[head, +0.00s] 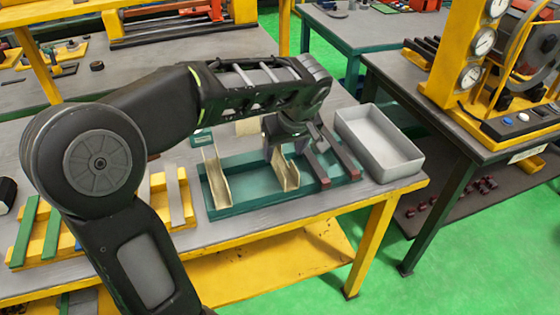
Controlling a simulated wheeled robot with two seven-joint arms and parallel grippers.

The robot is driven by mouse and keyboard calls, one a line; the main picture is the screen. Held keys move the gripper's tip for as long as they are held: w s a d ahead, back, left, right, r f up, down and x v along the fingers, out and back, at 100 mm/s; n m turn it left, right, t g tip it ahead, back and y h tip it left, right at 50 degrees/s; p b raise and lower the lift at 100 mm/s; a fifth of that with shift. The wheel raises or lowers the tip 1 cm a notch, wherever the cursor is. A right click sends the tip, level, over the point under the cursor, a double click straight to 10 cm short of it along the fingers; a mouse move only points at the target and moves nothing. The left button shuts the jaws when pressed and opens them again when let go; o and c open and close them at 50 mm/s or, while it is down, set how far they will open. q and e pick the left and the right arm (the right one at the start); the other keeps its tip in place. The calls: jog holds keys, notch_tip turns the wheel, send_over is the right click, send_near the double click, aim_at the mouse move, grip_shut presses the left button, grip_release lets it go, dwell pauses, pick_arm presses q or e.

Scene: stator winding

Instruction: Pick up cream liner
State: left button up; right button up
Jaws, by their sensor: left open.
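A cream liner (286,177), a channel-shaped piece, stands on the green tray (250,201) just below my left gripper. Another cream liner (217,182) stands farther left on the same tray. A cream piece (247,127) shows partly behind my left arm. My left gripper (289,146) is open and points down over the tray, close to the nearer-right liner. Its fingers partly cover the area behind that liner, so I cannot tell whether they touch it. My right gripper is not in view.
Dark bars with red ends (322,172) lie on the tray's right part. A grey open bin (380,140) stands right of the tray. A yellow rack (168,193) with green and grey strips is at left. A gauge machine (478,70) stands on the right bench.

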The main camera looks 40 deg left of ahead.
aim_at(281, 159)
pick_arm(q)
jog(key=shift+f, duration=0.2)
jog(key=shift+a, duration=0.1)
jog(key=shift+p+x, duration=0.45)
jog(key=shift+x, duration=2.2)
jog(key=shift+a+r, duration=0.1)
jog(key=c, duration=1.1)
